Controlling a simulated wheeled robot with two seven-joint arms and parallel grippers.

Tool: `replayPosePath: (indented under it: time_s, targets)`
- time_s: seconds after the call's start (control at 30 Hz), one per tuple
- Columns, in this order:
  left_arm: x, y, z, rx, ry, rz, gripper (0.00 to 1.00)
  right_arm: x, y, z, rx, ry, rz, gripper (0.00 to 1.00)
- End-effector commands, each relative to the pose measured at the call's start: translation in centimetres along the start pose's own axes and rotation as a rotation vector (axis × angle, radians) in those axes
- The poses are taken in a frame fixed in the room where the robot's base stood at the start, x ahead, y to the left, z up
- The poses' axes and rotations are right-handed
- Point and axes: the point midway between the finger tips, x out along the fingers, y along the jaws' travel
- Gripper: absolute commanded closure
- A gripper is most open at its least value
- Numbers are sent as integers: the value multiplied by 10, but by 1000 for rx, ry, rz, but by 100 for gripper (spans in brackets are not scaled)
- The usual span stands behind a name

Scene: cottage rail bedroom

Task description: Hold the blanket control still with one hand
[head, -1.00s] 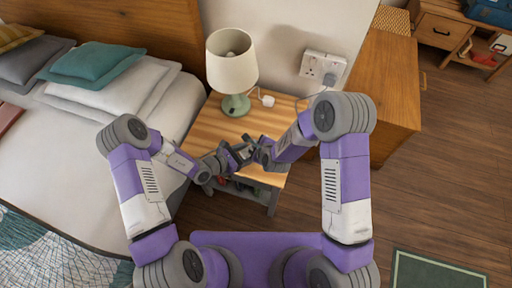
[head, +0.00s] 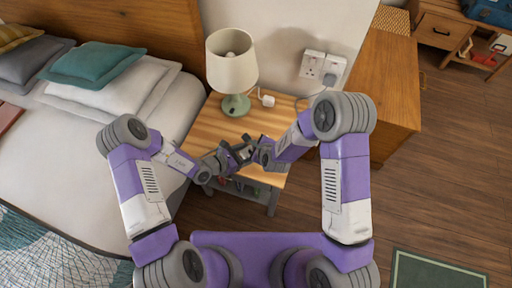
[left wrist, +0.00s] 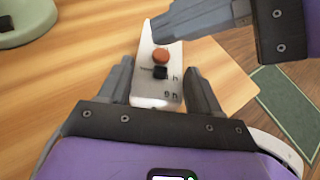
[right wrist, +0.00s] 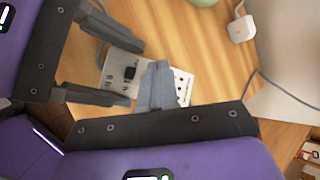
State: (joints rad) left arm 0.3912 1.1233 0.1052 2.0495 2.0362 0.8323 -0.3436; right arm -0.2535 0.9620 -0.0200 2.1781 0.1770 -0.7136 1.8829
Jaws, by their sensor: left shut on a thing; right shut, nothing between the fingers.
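The blanket control (left wrist: 143,49) is a pale handset with an orange round button (left wrist: 161,56) and a black switch (left wrist: 160,72). My left gripper (left wrist: 154,78) is shut on it, one finger along each long side. The control also shows in the right wrist view (right wrist: 116,72), partly covered by both grippers. My right gripper (right wrist: 157,68) is shut and empty, its fingertips over the control and hiding the orange button there. I cannot tell whether they touch it. In the head view the left gripper (head: 236,157) and right gripper (head: 262,153) meet above the nightstand, and the control is hardly visible.
The wooden nightstand (head: 207,128) carries a lamp (head: 232,66) with a green base and a white plug-like block (head: 267,100). A bed (head: 60,150) stands left, a wooden cabinet (head: 385,85) right. A cord (right wrist: 288,91) runs near the nightstand's edge.

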Motion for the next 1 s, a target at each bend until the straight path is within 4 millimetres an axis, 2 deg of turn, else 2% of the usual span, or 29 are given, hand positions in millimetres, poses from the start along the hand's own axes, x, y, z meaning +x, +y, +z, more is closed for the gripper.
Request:
replayPosePath:
  time_s: [1.0]
  targets:
    - [0, 0, 0, 0, -1, 0, 72, 6, 4, -4, 0, 0, -1, 100]
